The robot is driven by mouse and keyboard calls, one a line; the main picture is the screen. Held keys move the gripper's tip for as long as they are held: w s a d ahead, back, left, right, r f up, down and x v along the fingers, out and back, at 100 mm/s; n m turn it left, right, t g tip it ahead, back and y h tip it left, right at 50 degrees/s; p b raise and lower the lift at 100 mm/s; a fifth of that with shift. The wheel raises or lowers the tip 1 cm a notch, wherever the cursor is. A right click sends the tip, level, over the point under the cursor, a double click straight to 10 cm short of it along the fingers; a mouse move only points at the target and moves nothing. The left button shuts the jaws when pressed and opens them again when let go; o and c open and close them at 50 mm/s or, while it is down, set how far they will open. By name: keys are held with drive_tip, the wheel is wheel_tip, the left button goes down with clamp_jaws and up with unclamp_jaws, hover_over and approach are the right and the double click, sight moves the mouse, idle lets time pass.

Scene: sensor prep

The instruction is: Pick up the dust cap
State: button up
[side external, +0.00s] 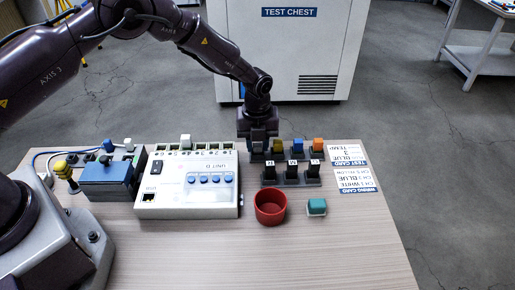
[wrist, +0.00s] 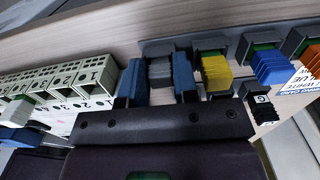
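My gripper (side external: 260,146) is low over the left end of the back rack row. In the wrist view its two blue fingers (wrist: 161,78) stand apart on either side of a small grey block (wrist: 160,72) in the rack. A thin gap seems to show beside the block, and I cannot tell whether either finger touches it. In the side view the gripper mostly hides this block. Nothing is labelled as a dust cap; the grey block may be it, but I cannot tell for certain.
Yellow (side external: 278,146), blue (side external: 297,146) and orange (side external: 318,146) plugs stand right of the gripper. Black labelled plugs (side external: 292,171) are in front. The white unit (side external: 190,195) is close on the left.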

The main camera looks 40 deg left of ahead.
drive_tip(key=c, duration=0.4)
drive_tip(key=shift+r, duration=0.1)
